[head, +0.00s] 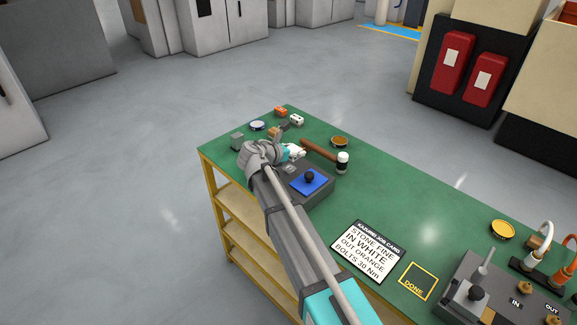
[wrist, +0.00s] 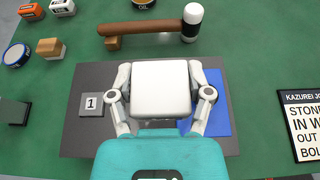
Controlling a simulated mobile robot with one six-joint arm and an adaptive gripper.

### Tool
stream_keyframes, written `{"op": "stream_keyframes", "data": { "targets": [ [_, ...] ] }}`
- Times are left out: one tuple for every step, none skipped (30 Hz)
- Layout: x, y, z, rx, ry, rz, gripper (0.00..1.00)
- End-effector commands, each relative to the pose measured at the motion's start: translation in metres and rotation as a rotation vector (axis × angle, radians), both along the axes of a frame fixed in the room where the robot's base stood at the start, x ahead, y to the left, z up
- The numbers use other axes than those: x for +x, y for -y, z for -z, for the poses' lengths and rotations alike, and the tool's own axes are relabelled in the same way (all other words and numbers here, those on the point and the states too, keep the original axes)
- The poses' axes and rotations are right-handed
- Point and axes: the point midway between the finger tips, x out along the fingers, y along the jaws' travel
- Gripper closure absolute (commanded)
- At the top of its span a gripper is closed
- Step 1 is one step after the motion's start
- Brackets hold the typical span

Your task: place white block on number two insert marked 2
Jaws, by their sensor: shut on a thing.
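My gripper (wrist: 162,95) is shut on a white block (wrist: 160,85), its fingers on the block's left and right sides. In the wrist view the block is above a dark grey plate (wrist: 75,135); I cannot tell its height. The plate bears a grey insert marked 1 (wrist: 91,104) at the left and a blue pad (wrist: 219,110) at the right, partly covered by a finger. I see no 2 mark; the plate's middle is hidden behind the block and gripper.
A mallet (wrist: 192,22) lies just behind the plate. An orange box (wrist: 31,11), a white box (wrist: 62,7), a blue-rimmed tin (wrist: 16,55) and an oil tin (wrist: 143,3) are farther back. A job card (head: 367,251) and DONE square (head: 418,280) lie to the right.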

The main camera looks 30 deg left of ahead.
Motion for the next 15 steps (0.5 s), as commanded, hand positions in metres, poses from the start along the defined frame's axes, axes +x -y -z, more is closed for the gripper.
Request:
{"op": "stream_keyframes", "data": {
  "targets": [
    [0.004, -0.004, 0.01, 0.0, 0.0, 0.0, 0.87],
    [0.006, -0.005, 0.013, 0.0, 0.0, 0.0, 0.87],
    [0.008, -0.008, 0.017, 0.0, 0.0, 0.0, 0.87],
    [0.01, -0.009, 0.02, 0.0, 0.0, 0.0, 0.87],
    [0.012, -0.011, 0.023, 0.0, 0.0, 0.0, 0.87],
    [0.014, -0.013, 0.027, 0.0, 0.0, 0.0, 0.87],
    [0.016, -0.014, 0.029, 0.0, 0.0, 0.0, 0.87],
    [0.017, -0.016, 0.031, 0.0, 0.0, 0.0, 0.87],
    [0.019, -0.017, 0.034, 0.0, 0.0, 0.0, 0.87],
    [0.02, -0.018, 0.036, 0.0, 0.0, 0.0, 0.87],
    [0.021, -0.019, 0.037, 0.0, 0.0, 0.0, 0.87],
    [0.022, -0.02, 0.039, 0.0, 0.0, 0.0, 0.87],
    [0.023, -0.021, 0.039, 0.0, 0.0, 0.0, 0.87],
    [0.023, -0.021, 0.04, 0.0, 0.0, 0.0, 0.87],
    [0.024, -0.021, 0.04, 0.0, 0.0, 0.001, 0.87]
  ]
}}
